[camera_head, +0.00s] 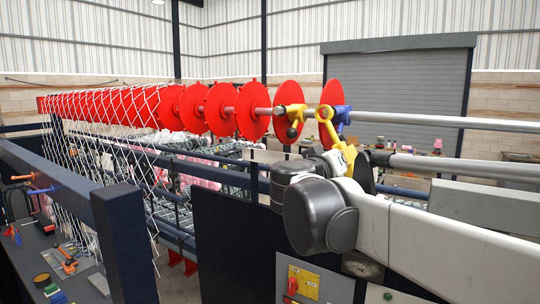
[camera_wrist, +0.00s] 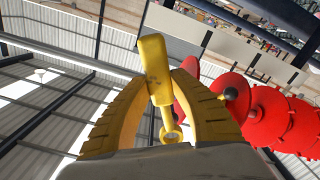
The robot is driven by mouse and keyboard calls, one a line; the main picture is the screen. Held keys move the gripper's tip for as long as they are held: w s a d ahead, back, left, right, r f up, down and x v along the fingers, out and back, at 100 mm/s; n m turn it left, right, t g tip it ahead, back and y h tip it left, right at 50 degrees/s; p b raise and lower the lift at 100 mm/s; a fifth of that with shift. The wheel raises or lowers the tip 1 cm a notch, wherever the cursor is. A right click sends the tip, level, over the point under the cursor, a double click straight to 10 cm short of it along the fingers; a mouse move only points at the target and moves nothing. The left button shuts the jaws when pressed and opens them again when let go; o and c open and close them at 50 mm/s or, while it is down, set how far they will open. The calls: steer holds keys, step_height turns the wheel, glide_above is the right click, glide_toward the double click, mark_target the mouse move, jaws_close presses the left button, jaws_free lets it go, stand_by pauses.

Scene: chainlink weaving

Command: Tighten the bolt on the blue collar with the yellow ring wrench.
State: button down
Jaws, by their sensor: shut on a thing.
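In the head view, the blue collar (camera_head: 341,116) sits on the grey shaft, just right of the last red disc. My gripper (camera_head: 346,158) is shut on the yellow ring wrench (camera_head: 335,132). I cannot tell whether the ring is around the bolt; the bolt is not clearly visible. In the wrist view, my yellow fingers (camera_wrist: 172,82) clasp the wrench (camera_wrist: 155,62), with its thick handle above and its small ring low between them.
A yellow collar (camera_head: 290,112) with a dark knob sits left between red discs (camera_head: 253,110). Grey rails (camera_head: 450,121) run right. A navy post (camera_head: 122,240) and wire mesh (camera_head: 105,125) stand left. A bench (camera_head: 30,260) with several tools is at lower left.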

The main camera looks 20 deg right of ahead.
steer(key=shift+w+d, duration=0.1)
steer(key=shift+w+d, duration=0.4)
steer(key=shift+d, duration=0.1)
steer(key=shift+d, duration=0.1)
steer(key=shift+w+d, duration=0.45)
steer(key=shift+d, duration=0.05)
steer(key=shift+w+d, duration=0.1)
stand_by(1.0)
